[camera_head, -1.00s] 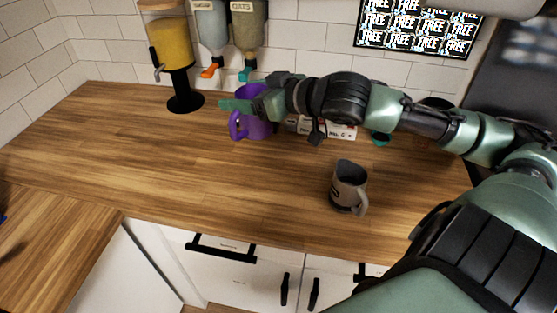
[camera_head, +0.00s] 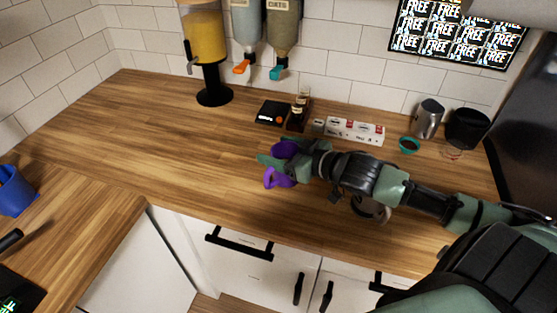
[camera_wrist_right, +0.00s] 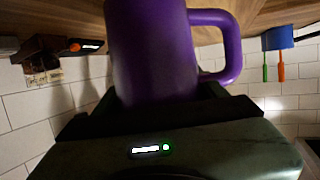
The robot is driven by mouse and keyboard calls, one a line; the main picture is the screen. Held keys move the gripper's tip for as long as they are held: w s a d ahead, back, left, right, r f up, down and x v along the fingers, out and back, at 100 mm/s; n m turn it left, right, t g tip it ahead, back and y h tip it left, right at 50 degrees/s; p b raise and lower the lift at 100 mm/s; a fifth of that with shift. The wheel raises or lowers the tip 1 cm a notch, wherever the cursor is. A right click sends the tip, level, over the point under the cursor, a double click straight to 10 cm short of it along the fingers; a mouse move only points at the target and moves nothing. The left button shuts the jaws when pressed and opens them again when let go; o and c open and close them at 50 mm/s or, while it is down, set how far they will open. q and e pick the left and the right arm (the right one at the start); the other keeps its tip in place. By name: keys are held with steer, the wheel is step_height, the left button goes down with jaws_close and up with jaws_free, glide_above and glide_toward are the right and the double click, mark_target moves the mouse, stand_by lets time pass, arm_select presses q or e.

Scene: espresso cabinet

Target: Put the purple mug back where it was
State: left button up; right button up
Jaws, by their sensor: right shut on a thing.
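The purple mug (camera_head: 285,149) is in my right gripper (camera_head: 285,160), near the middle of the wooden counter (camera_head: 190,150). The gripper is shut on it, and the arm reaches in from the right. The mug's handle (camera_head: 272,180) points toward the counter's front. In the right wrist view the mug (camera_wrist_right: 155,50) stands between the jaws, its handle to the right. The head view does not show clearly whether the mug's base touches the counter. A grey mug (camera_head: 374,211) is mostly hidden behind my right arm. My left gripper is not in view.
A juice dispenser (camera_head: 207,60) is at the back left. A metal pitcher (camera_head: 428,119) is at the back right.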

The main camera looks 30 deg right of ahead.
steer(key=shift+f, duration=1.85)
steer(key=shift+f, duration=0.1)
steer(key=o, duration=1.7)
steer(key=shift+s, duration=0.1)
steer(key=shift+s+d, duration=0.1)
steer(key=shift+s, duration=0.2)
steer(key=v, duration=1.1)
steer(key=shift+s+r+p, duration=0.1)
steer(key=shift+r+p, duration=0.15)
steer(key=shift+p, duration=0.15)
